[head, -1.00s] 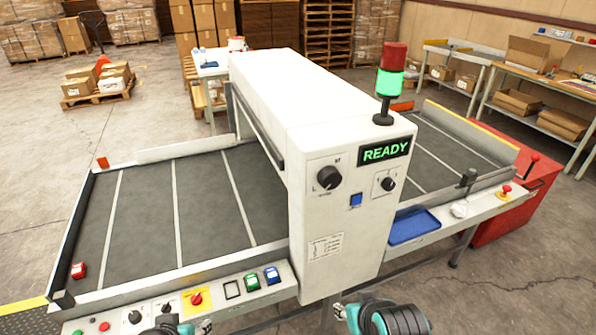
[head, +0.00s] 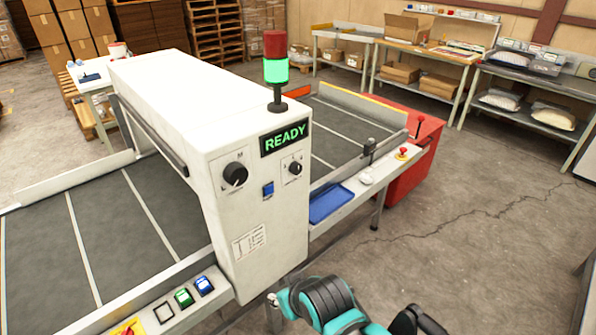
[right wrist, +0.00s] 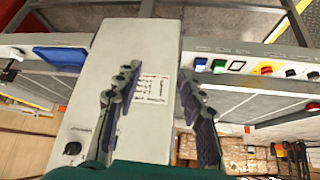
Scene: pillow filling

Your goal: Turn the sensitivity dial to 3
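The white machine housing (head: 265,218) carries two black dials on its front face. The larger dial (head: 235,174) is at the left and the smaller dial (head: 295,168) is at the right, under the READY display (head: 285,138). Their printed labels and scale marks are too small to read, so I cannot tell which is the sensitivity dial or its setting. In the right wrist view my right gripper (right wrist: 157,75) is open and empty, its fingers apart in front of the housing's label (right wrist: 152,88). My left gripper is out of view.
A blue button (head: 268,189) sits between the dials. Green and blue buttons (head: 193,290) line the front rail. A blue tray (head: 331,204) and a red emergency knob (head: 402,152) are on the right-hand ledge. The floor at right is clear.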

